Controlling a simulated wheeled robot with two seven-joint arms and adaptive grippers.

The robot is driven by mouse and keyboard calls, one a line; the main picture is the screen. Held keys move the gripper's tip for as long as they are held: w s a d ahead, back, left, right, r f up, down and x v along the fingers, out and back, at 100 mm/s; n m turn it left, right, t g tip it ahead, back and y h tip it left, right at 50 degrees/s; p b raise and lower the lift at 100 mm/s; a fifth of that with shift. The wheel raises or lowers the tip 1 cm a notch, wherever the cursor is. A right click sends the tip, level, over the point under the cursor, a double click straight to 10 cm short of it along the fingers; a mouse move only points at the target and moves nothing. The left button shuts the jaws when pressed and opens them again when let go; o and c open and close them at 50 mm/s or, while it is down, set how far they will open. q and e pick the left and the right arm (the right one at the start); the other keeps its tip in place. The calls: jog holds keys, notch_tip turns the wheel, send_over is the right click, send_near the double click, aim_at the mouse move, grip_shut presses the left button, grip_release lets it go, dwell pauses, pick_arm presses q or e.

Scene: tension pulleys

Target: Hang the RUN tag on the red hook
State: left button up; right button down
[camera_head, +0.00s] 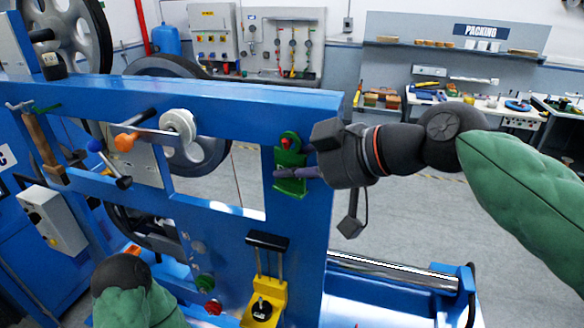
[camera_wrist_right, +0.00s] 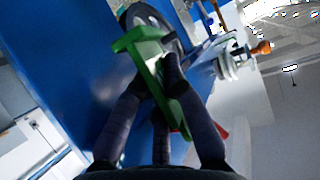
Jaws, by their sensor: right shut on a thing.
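The green tag (camera_head: 291,186) is upright against the right post of the blue frame; I cannot read any lettering on it. My right gripper (camera_head: 288,173) reaches in from the right and is shut on it, with the fingers across its middle. A red piece (camera_head: 287,142), seemingly the red hook, shows at the tag's top; I cannot tell whether it passes through the tag. In the right wrist view the green tag (camera_wrist_right: 147,62) is between the dark fingers. My left arm shows at the lower left, but its gripper is out of view.
The blue frame (camera_head: 230,95) fills the left and middle. A yellow bracket with a black handle (camera_head: 267,240) stands out below the tag. Green (camera_head: 204,283) and red (camera_head: 213,307) knobs sit lower left. A grey pulley (camera_head: 178,125) is left of the tag. Open floor lies right.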

jog(key=c, duration=1.2)
grip_release()
jog(key=shift+c, duration=0.2)
